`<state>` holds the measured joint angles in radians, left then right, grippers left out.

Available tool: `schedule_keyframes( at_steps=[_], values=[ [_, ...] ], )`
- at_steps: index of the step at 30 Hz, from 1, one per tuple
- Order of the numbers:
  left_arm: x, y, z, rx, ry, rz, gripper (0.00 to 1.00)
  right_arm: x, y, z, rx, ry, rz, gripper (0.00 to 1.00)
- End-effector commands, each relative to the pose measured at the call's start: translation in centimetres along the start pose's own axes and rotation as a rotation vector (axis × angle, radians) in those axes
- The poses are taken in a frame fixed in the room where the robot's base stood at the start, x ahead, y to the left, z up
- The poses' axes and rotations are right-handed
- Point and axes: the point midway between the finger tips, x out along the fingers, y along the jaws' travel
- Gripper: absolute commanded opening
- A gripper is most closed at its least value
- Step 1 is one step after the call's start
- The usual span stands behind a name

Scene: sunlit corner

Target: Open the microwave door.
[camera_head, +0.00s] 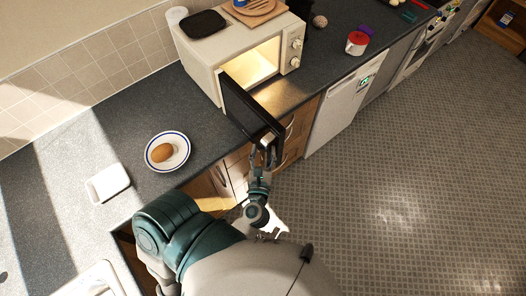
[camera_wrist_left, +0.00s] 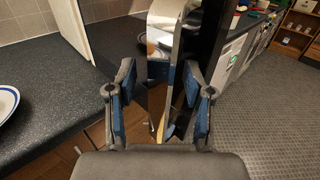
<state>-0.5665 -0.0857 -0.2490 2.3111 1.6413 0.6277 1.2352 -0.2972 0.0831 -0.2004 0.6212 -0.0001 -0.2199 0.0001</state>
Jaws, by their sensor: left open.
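The cream microwave (camera_head: 205,62) stands on the dark counter, with its lit cavity in view. Its black door (camera_head: 243,108) is swung well open towards me. My left gripper (camera_head: 268,153) is at the door's free edge, by the pale handle (camera_head: 268,137). In the left wrist view the gripper (camera_wrist_left: 160,110) is open, with a blue-padded finger on each side of the shiny handle (camera_wrist_left: 162,60). I cannot tell whether either pad touches it. My right gripper is not in view.
A plate (camera_head: 183,153) with a brown egg-like item (camera_head: 162,152) and a white dish (camera_head: 107,183) are on the counter left of the door. A red-lidded pot (camera_head: 357,43) is to the right. The tiled floor (camera_head: 400,190) is clear.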

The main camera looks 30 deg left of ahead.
Motion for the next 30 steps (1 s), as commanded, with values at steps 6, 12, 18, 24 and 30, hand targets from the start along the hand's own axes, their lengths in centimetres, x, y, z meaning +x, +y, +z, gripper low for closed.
schedule_keyframes(
  at_steps=[6,12,18,24,30],
  values=[
    [0.0,0.1,0.0,0.003,0.0,0.001,0.52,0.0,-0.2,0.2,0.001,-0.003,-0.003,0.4],
    [-2.0,0.1,-0.1,0.006,0.004,0.001,0.52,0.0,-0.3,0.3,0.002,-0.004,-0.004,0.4],
    [-6.5,0.0,-0.2,0.006,0.005,-0.002,0.52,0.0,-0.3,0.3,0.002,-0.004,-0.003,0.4],
    [-10.3,-0.1,-0.2,0.005,0.002,-0.002,0.52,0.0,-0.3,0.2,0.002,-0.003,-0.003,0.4],
    [-12.0,-0.1,-0.1,0.002,0.0,0.0,0.52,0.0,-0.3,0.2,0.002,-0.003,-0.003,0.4]
  ],
)
